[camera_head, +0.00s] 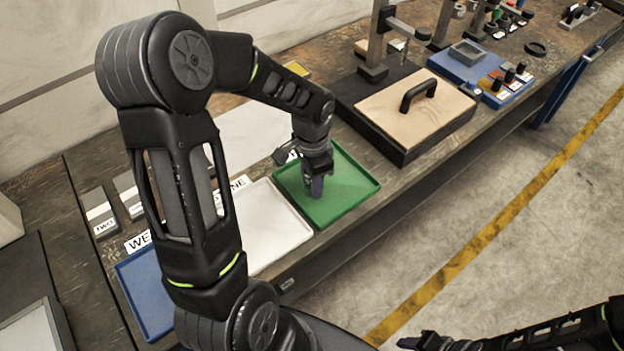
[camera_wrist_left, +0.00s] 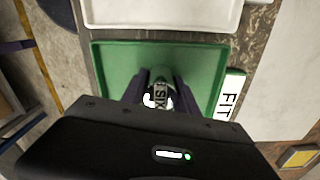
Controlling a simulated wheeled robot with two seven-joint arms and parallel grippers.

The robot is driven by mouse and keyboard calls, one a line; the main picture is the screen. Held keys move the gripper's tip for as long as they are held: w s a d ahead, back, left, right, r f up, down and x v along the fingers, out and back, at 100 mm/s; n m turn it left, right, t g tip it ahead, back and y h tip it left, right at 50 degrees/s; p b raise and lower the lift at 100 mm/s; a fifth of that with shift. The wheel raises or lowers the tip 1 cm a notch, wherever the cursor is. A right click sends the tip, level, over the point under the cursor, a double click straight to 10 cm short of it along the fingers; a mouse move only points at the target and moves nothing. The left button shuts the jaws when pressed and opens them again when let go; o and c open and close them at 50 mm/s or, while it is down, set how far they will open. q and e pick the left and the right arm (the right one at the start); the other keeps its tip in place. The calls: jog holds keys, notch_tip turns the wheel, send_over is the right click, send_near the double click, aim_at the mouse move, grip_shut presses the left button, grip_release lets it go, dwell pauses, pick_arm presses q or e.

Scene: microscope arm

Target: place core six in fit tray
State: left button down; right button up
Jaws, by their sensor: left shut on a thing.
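The green fit tray (camera_head: 350,196) lies on the workbench. It also shows in the left wrist view (camera_wrist_left: 112,66), with a white "FIT" label (camera_wrist_left: 231,95) along its side. My left gripper (camera_head: 317,186) points down over the tray. In the left wrist view its dark fingers (camera_wrist_left: 158,92) are shut on core six (camera_wrist_left: 160,92), a small piece marked "SIX". The fingers and wrist hide much of the core, and I cannot tell whether it touches the tray floor. My right gripper (camera_head: 424,341) is low at the bottom right, away from the bench.
A white tray (camera_head: 284,240) and a blue tray (camera_head: 140,285) lie left of the green tray. A block labelled "TWO" (camera_head: 102,222) stands farther left. A wooden board with a black handle (camera_head: 416,108) is right of the green tray. The green tray's visible floor is clear.

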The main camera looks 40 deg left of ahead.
pick_arm(q)
jog(key=shift+f, duration=0.15)
jog(key=c, duration=0.9)
grip_release()
jog(key=shift+c, duration=0.2)
jog(key=shift+r, duration=0.2)
notch_tip(320, 180, up, 12)
jog(key=shift+r+b, duration=0.1)
jog(key=shift+b, duration=0.25)
